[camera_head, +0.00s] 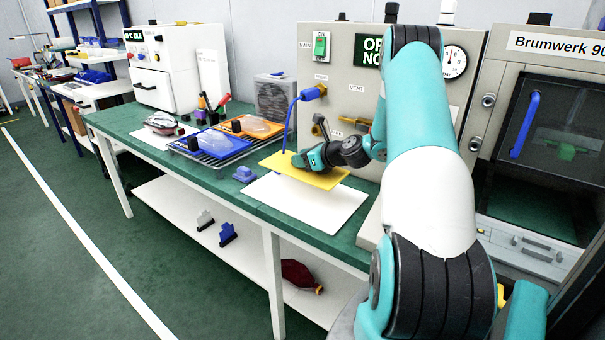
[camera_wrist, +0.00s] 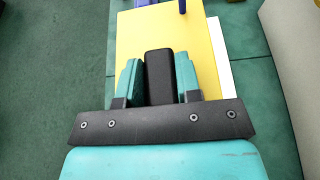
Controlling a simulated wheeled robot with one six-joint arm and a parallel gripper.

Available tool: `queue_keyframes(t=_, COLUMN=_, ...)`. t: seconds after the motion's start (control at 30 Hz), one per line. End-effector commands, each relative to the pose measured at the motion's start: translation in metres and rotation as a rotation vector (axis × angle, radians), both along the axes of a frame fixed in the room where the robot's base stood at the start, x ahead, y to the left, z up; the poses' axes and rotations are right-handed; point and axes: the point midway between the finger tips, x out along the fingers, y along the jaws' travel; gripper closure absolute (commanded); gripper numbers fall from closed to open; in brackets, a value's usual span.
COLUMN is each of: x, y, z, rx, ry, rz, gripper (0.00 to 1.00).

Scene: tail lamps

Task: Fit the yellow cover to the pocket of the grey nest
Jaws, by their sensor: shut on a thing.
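The yellow cover (camera_head: 279,162) is a flat plate with a black block-shaped grip (camera_wrist: 160,78) on top. My gripper (camera_head: 307,157) is shut on that black grip, with a teal finger on each side of it in the wrist view (camera_wrist: 159,75). The cover looks about level and appears to be above a white sheet (camera_head: 305,204) on the green bench; the wrist view shows the sheet's edge beside the cover (camera_wrist: 190,32). I cannot pick out the grey nest or its pocket in either view.
A blue hose (camera_head: 289,118) hangs from the grey panel by the cover's far left corner. A wire rack with a blue plate (camera_head: 212,144) and an orange plate (camera_head: 251,127) stands left. A small blue block (camera_head: 244,174) lies on the bench (camera_head: 222,181). The panel (camera_head: 346,90) rises close behind.

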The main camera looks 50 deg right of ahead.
Motion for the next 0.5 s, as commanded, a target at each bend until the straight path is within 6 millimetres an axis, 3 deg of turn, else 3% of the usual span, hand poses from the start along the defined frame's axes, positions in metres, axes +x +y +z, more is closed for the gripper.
queue_keyframes(t=0.03, x=0.001, y=-0.001, z=0.021, rx=-0.008, ry=-0.006, rz=0.001, gripper=0.95)
queue_keyframes(t=0.2, x=0.000, y=0.000, z=0.072, rx=-0.007, ry=-0.005, rz=0.001, gripper=0.95)
queue_keyframes(t=0.33, x=0.000, y=0.000, z=0.104, rx=-0.006, ry=-0.004, rz=0.001, gripper=0.95)
queue_keyframes(t=0.5, x=0.000, y=0.000, z=0.129, rx=-0.003, ry=-0.002, rz=0.001, gripper=0.95)
